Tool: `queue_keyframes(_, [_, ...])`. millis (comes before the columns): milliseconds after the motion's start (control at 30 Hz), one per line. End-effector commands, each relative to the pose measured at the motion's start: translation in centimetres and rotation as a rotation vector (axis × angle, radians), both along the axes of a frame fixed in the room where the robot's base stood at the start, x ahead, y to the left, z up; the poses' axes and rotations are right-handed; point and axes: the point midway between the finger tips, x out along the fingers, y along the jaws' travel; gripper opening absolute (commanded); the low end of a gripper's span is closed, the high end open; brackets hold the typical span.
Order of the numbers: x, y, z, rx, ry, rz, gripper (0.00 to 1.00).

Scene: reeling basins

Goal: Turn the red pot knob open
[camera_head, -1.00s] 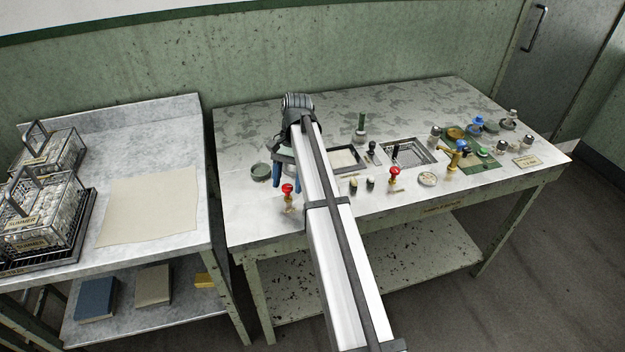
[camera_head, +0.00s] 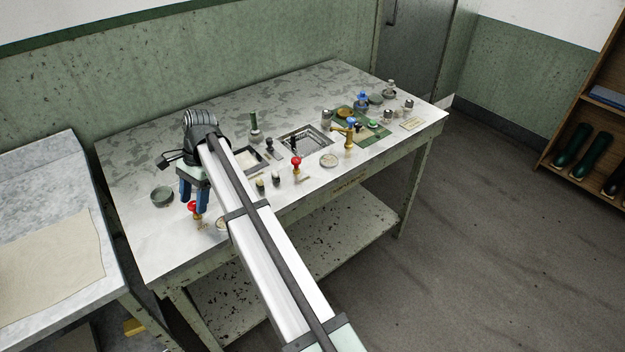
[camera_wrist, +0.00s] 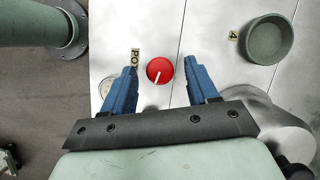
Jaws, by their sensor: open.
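The red pot knob (camera_wrist: 160,71) is round, with a white pointer line across it that runs slightly slanted toward the bottom of the wrist view. A label reading "POT" is beside it on the left. In the head view the knob (camera_head: 193,207) stands near the table's front left. My gripper (camera_wrist: 161,60) is open, its blue fingers on either side of the knob with a gap on each side. In the head view my gripper (camera_head: 194,204) is pointing down just over the knob; whether the fingertips reach down around it I cannot tell.
A green dish (camera_wrist: 265,40) sits to the right of the knob in the wrist view. A second red knob (camera_head: 296,162) stands farther right on the table (camera_head: 140,235). Basins, bottles and a brass tap (camera_head: 348,137) are beyond it. A side table (camera_head: 60,185) is at left.

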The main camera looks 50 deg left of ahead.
Motion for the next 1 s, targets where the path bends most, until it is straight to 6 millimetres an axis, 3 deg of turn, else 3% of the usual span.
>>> queue_keyframes(733, [-0.1,-0.9,0.0,0.003,-0.001,-0.693,0.59])
queue_keyframes(1000, [1.6,-1.2,4.3,0.003,0.000,-0.692,0.59])
